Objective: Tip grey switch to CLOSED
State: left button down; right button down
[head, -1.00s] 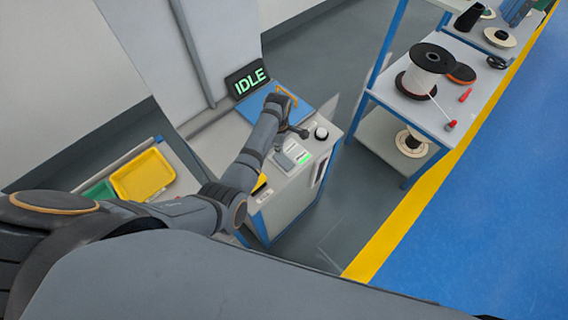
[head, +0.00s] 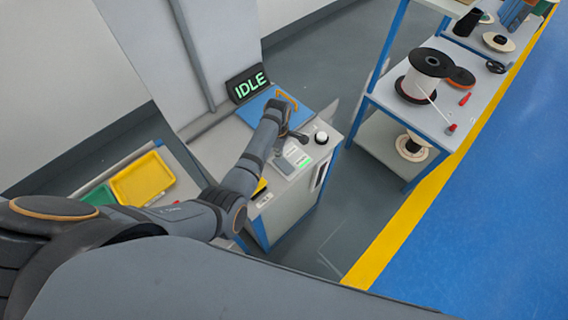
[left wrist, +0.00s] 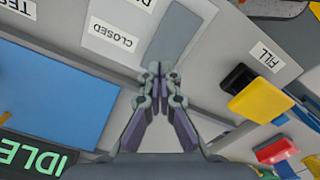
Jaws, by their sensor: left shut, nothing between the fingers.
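My left gripper (left wrist: 160,76) is shut and empty. In the left wrist view its fingertips are over the near end of a grey rectangular piece (left wrist: 178,32), which looks like the grey switch; I cannot tell whether they touch. A white label reading CLOSED (left wrist: 112,35) lies just left of that piece. Another label is cut off at the top edge. In the head view my left gripper (head: 281,146) is low over the console top, beside the grey piece (head: 295,157); the forearm partly covers this area. My right gripper is not in view.
An IDLE display (head: 250,86) stands behind a blue panel (head: 258,105). A black and yellow control (left wrist: 257,94) sits near the FILL label (left wrist: 265,57), with a red one (left wrist: 276,150) beyond. A round white button (head: 321,137) is on the console. Shelves with spools stand right.

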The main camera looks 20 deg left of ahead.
pick_arm(q)
jog(key=shift+f+b, duration=0.7)
jog(key=shift+f, duration=0.4)
dwell(0.8)
notch_tip(320, 180, up, 7)
jog(key=p, duration=0.8)
jog(key=shift+r, duration=0.15)
dwell(0.3)
